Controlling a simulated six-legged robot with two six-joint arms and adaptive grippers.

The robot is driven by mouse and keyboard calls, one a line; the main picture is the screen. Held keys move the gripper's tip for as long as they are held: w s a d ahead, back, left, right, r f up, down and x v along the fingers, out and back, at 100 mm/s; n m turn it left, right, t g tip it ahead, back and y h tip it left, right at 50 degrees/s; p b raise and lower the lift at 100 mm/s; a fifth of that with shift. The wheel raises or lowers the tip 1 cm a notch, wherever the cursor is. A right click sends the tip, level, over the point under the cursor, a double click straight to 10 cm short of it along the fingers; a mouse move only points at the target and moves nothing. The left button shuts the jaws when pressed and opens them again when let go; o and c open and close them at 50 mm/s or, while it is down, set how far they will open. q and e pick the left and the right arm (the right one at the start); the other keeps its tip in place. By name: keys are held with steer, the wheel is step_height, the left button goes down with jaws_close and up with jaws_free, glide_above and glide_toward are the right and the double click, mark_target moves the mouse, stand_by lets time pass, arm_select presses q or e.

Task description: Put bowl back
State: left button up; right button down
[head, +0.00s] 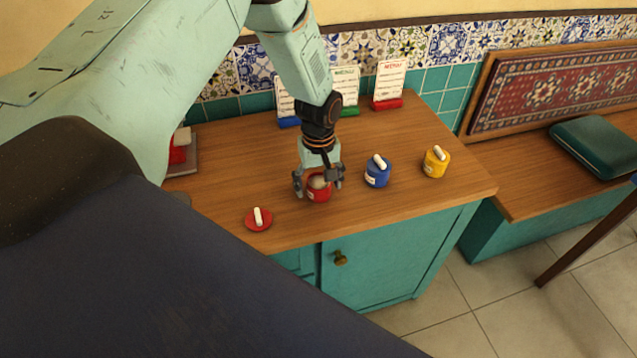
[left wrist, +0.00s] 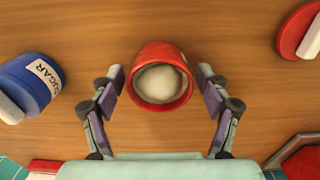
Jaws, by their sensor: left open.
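A red bowl (head: 319,188) with pale contents stands upright on the wooden counter. My left gripper (head: 320,184) is over it with its fingers on either side. In the left wrist view, the red bowl (left wrist: 162,78) lies between the fingertips of my open left gripper (left wrist: 161,82), with a small gap on each side. A red lid (head: 259,219) with a white handle lies apart on the counter, to the left; it also shows in the left wrist view (left wrist: 296,32). My right gripper is not in view.
A blue lidded jar (head: 378,174), labelled sugar in the left wrist view (left wrist: 32,85), and a yellow lidded jar (head: 436,164) stand right of the bowl. Several cards, one with a red base (head: 390,84), stand along the tiled wall. The counter's front edge is close.

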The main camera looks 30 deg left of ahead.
arm_select(q)
steer(key=shift+d+r, duration=0.1)
steer(key=shift+r, duration=0.05)
step_height(320, 180, up, 12)
steer(key=p, duration=0.1)
steer(key=shift+r, duration=0.15)
stand_by(0.5)
steer(key=shift+c, duration=0.5)
stand_by(0.4)
